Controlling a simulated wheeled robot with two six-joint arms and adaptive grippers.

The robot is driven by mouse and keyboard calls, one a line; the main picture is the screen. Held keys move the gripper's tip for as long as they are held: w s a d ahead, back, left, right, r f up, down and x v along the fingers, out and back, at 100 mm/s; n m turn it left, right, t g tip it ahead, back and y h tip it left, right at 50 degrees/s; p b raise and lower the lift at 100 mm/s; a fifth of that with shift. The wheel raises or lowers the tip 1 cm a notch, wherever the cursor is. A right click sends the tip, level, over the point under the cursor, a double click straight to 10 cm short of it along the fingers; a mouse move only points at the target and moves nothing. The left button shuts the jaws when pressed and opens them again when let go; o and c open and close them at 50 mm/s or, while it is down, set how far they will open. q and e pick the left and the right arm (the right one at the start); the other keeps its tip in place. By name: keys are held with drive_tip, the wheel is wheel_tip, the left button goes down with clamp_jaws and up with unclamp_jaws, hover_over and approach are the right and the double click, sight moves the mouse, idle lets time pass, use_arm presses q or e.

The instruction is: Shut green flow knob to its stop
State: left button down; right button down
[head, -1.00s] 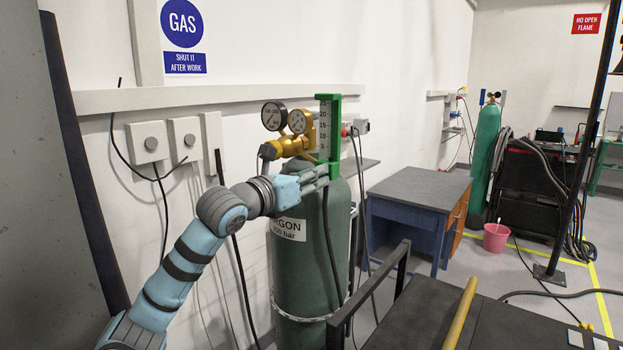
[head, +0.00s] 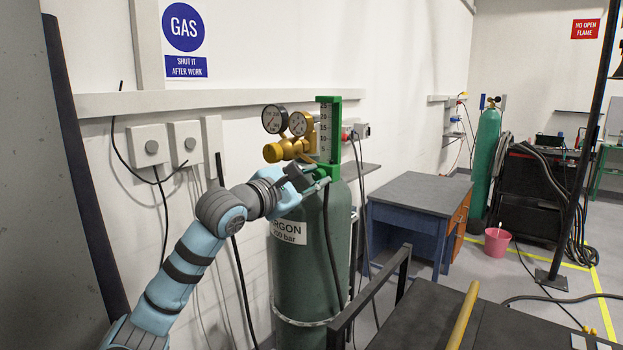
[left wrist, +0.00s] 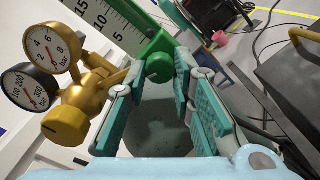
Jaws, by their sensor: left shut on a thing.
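The green flow knob (left wrist: 159,68) sits at the foot of the green flowmeter (head: 328,135), whose white scale faces me. My left gripper (head: 316,178) is at the flowmeter's base, just above the argon cylinder (head: 308,255). In the left wrist view its two teal-padded fingers (left wrist: 160,75) lie on either side of the knob, shut on it at their tips. In the head view the fingers largely hide the knob. The brass regulator (head: 290,149) with two round gauges is beside the flowmeter. My right gripper is not in view.
A brass regulator knob (left wrist: 66,122) is close to the left finger in the wrist view. A dark hose hangs down the cylinder's front. A blue desk (head: 410,205) stands to the right, and a black railed surface (head: 455,315) is at the front right.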

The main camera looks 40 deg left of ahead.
use_arm(q)
drive_tip(key=m+p, duration=0.1)
drive_tip(key=m, duration=0.5)
drive_tip(key=shift+r, duration=0.1)
drive_tip(key=m, duration=0.4)
drive_tip(key=shift+p, duration=0.3)
drive_tip(key=shift+m+p, duration=0.3)
drive_tip(key=shift+m, duration=1.3)
drive_tip(key=c, duration=1.4)
unclamp_jaws()
drive_tip(key=shift+o, duration=0.2)
